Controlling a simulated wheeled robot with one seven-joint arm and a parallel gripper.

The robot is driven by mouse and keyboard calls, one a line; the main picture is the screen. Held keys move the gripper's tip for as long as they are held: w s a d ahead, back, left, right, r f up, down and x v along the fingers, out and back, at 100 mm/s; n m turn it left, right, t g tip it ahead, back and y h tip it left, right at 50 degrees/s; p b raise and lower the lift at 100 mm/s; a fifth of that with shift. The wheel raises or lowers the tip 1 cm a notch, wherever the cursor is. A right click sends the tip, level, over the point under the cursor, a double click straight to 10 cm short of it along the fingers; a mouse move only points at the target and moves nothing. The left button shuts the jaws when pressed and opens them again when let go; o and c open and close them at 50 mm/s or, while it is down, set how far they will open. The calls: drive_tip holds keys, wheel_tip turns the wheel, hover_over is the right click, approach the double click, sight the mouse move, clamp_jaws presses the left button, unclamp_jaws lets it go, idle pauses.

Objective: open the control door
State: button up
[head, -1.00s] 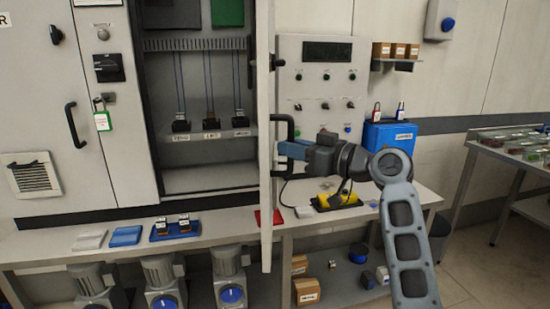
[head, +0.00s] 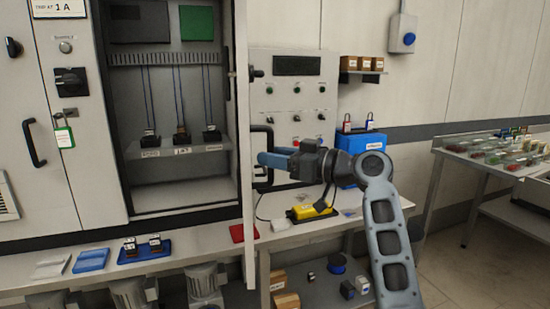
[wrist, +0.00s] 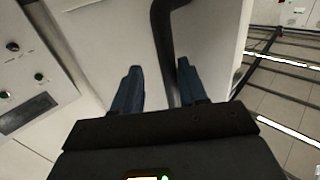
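The control door (head: 245,190) stands swung out from the cabinet, almost edge-on in the head view. The cabinet interior (head: 175,185) is exposed beside it. A black bar handle (head: 268,132) is on the door's right-hand face. My gripper (head: 263,160) is at the handle's lower part. In the wrist view, the pale door panel (wrist: 112,35) is in front of me and the dark handle (wrist: 163,35) runs down between my two blue fingers (wrist: 158,85). The fingers are apart, with the handle nearer the right one. Whether a finger touches it is unclear.
A bench (head: 200,248) runs below the door, with a blue tray (head: 145,252) and a red block (head: 242,233) on it. A yellow device (head: 312,212) and a blue padlock box (head: 362,145) stand right of the door. A side table (head: 480,165) is at the far right.

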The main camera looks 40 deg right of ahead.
drive_tip(key=shift+a, duration=0.15)
idle(0.5)
drive_tip(key=b+v, duration=0.1)
drive_tip(key=v, duration=0.6)
drive_tip(key=shift+s, duration=0.4)
